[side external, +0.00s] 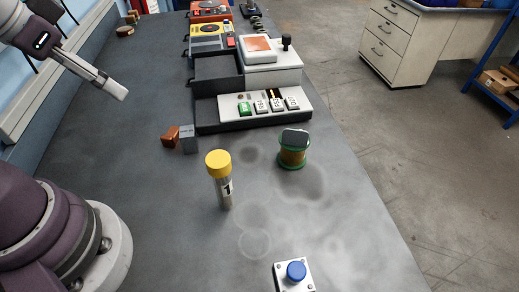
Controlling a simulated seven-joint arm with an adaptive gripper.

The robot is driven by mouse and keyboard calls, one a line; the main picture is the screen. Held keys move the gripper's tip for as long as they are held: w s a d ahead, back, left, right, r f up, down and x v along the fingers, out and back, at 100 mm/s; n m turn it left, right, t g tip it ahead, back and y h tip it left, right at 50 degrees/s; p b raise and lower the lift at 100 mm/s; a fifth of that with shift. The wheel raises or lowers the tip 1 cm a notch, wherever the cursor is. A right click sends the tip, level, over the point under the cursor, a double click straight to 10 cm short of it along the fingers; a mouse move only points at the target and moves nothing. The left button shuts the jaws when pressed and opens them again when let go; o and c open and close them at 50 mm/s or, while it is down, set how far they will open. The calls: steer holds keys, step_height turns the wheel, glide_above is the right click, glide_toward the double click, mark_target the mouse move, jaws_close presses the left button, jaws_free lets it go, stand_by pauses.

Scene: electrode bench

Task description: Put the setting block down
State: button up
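A small grey block (188,139) with faint markings on its upper part stands on the dark bench top, left of the black tray. It looks like the setting block, but I cannot be sure. A copper-brown block (170,136) lies tilted right beside it, apparently touching it. My gripper (118,92) is at the upper left, above the bench and apart from both blocks. Its pale end points down to the right. It is seen small and from the side, so I cannot make out its fingers or anything held between them.
A yellow-capped tube (225,185) stands mid-bench. A green-rimmed spool (293,153) carries a dark piece on top. A blue button box (295,272) sits at the front. A black tray (207,121) holds a panel of labelled keys (262,105). The bench's left middle is clear.

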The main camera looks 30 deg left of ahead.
steer(key=w+d+f+m+g+y, duration=0.2)
steer(key=w+f+m+g+y, duration=0.15)
steer(key=f+m, duration=0.45)
steer(key=m+t+y, duration=0.3)
steer(key=m+y, duration=0.3)
steer(key=m, duration=0.5)
glide_toward(187, 135)
steer(key=shift+h, duration=0.25)
steer(key=s+a+f, duration=0.2)
steer(key=s+f, duration=0.1)
steer(key=shift+s+a+f, duration=0.1)
steer(key=shift+s+a, duration=0.1)
steer(key=shift+a, duration=0.15)
steer(key=m, duration=0.1)
steer(key=m+t, duration=0.1)
steer(key=m, duration=0.1)
steer(key=shift+w+d+f, duration=0.1)
steer(key=shift+d+f, duration=0.1)
steer(key=m+t, duration=0.2)
steer(key=m, duration=0.1)
steer(key=w+d+m+t, duration=0.1)
steer(key=shift+d+r+m, duration=0.1)
steer(key=shift+r+m, duration=0.15)
steer(key=shift+m, duration=0.05)
steer(key=shift+t, duration=0.25)
steer(key=x, duration=1)
steer(key=shift+w+a+r, duration=0.1)
steer(key=shift+a+r, duration=0.25)
jaws_close()
